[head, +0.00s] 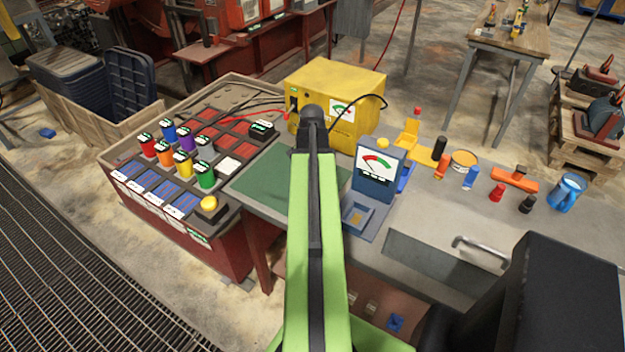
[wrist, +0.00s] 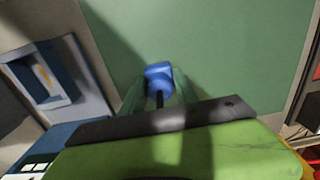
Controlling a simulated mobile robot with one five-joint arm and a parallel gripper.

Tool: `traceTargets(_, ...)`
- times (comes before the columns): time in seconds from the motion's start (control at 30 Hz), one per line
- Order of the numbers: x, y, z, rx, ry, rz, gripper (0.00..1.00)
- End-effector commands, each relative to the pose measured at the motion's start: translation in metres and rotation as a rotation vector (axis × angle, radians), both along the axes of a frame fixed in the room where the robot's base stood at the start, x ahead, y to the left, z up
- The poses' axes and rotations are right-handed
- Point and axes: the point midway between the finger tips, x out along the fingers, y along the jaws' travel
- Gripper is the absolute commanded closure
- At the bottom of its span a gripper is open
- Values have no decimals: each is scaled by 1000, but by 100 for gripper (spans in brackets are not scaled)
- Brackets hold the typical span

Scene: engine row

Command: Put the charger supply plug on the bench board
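The blue charger supply plug (wrist: 158,77) shows in the wrist view, with a black cable running back from it. My gripper (wrist: 160,88) has one finger on each side of the plug and appears shut on it. The plug is over the green board (wrist: 225,50) on the bench; I cannot tell whether it touches it. In the head view the green board (head: 262,180) lies left of my arm, which hides the plug and my fingertips. The yellow charger (head: 350,82) stands behind, with a black cable looping from it towards my arm.
A blue meter stand (head: 378,176) is right of the board; it also shows in the wrist view (wrist: 62,75). A red panel with coloured knobs (head: 165,158) adjoins on the left. Several small parts, a blue mug (head: 566,192) and an orange tool (head: 514,179) lie on the right.

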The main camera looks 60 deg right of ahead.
Motion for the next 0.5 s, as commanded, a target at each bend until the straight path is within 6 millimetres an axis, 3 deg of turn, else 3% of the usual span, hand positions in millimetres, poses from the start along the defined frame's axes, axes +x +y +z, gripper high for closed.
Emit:
traceTargets(0.03,0,0,0,0,0,0,56)
traceTargets(0.13,0,0,0,0,0,0,43)
traceTargets(0.5,-1,0,3,0,0,-1,43)
